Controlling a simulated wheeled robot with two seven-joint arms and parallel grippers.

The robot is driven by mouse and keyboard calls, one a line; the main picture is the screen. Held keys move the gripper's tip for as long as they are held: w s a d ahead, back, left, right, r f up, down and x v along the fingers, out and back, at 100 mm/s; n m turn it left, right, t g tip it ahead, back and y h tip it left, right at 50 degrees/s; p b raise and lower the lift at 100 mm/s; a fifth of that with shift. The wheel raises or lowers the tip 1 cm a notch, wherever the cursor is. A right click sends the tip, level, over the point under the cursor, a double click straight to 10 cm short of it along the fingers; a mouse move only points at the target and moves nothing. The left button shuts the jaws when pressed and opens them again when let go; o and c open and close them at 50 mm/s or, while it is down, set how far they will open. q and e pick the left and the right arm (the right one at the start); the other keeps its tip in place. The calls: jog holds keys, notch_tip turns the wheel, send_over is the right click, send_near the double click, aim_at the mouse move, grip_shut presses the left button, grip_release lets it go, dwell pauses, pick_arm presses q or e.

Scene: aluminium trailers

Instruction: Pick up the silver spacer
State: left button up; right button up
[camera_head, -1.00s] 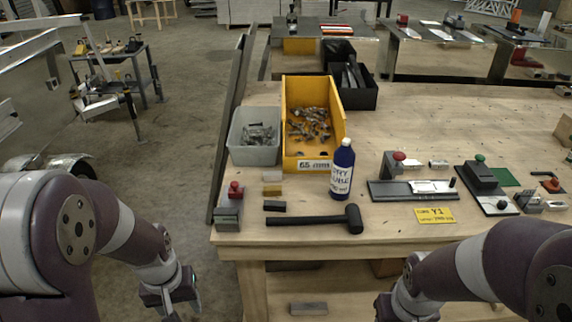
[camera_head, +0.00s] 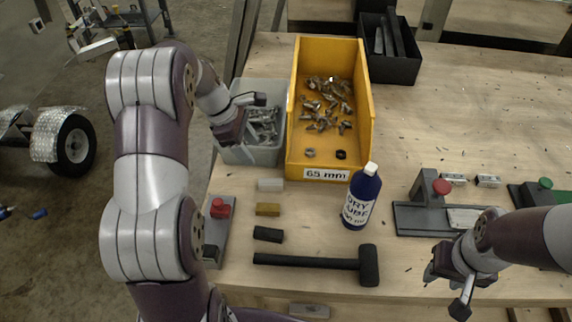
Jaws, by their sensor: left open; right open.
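A small silver block, which looks like the silver spacer (camera_head: 270,184), lies on the wooden bench just in front of the grey bin. A brass-coloured block (camera_head: 267,209) and a black block (camera_head: 268,234) lie in a column nearer to me. My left gripper (camera_head: 246,118) is open above the grey bin (camera_head: 250,155), up and to the left of the silver block, and hides part of the bin. My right gripper (camera_head: 449,284) is open and empty at the bench's front edge on the right, far from the silver block.
A yellow bin (camera_head: 366,120) of metal parts stands beside the grey bin. A blue bottle (camera_head: 361,197) stands upright to the right of the blocks. A black mallet (camera_head: 310,262) lies in front. A red-knobbed fixture (camera_head: 218,212) is to their left.

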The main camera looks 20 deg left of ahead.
pick_arm(q)
jog(key=n, duration=0.1)
send_over(270, 182)
jog(key=a, duration=0.2)
notch_tip(270, 182, down, 7)
jog(key=shift+s+r, duration=0.1)
jog(key=shift+r, duration=0.1)
jog(key=x, duration=0.4)
jog(key=shift+s+f, duration=0.3)
jog(key=shift+f, duration=0.15)
jog(key=shift+w+f, duration=0.2)
jog(key=shift+f, duration=0.05)
jog(key=shift+s, duration=0.1)
grip_shut()
pick_arm(e)
jog(key=shift+s+r, duration=0.3)
jog(key=shift+s, duration=0.05)
